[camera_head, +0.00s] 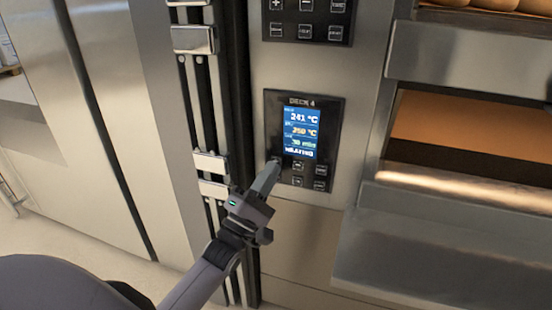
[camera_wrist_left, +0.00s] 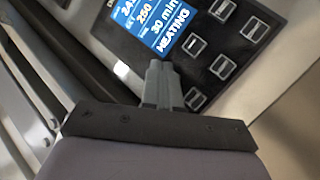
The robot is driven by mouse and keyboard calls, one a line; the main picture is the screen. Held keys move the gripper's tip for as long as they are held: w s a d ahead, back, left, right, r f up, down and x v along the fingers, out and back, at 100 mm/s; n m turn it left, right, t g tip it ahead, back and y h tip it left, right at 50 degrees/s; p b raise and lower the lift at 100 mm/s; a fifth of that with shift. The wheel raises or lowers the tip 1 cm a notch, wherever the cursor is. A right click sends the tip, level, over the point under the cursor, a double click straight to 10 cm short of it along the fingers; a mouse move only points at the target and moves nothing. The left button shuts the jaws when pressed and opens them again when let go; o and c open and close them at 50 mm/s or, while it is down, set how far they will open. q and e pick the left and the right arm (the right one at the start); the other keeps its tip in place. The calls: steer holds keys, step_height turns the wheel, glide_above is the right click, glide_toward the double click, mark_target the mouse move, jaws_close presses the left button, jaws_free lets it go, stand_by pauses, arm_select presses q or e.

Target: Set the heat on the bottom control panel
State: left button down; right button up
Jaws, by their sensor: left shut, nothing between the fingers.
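The bottom control panel (camera_head: 329,168) is a black panel marked DECK 4. Its blue screen (camera_head: 300,133) reads 241 °C, a lower value of about 250 °C, 30 min and HEATING. Several square buttons sit below the screen. My left gripper (camera_head: 275,163) is shut and empty, with its tips at the upper left button under the screen. I cannot tell whether they touch it. In the left wrist view the shut fingers (camera_wrist_left: 160,70) point at the panel beside the screen (camera_wrist_left: 155,22), and other buttons (camera_wrist_left: 223,67) show to the right. My right gripper is not in view.
Another control panel (camera_head: 310,15) is above, partly cut off. Open oven decks (camera_head: 480,120) are at the right, with a steel ledge (camera_head: 430,255) sticking out below. Vertical rails (camera_head: 208,110) run left of the panel. Floor shows at the lower left.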

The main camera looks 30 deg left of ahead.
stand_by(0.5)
arm_select(q)
steer(key=shift+w, duration=0.4)
steer(key=shift+w+a, duration=0.15)
steer(key=shift+w, duration=0.2)
stand_by(0.7)
steer(key=shift+s, duration=0.1)
steer(key=shift+s+p, duration=0.55)
steer(key=shift+s, duration=0.15)
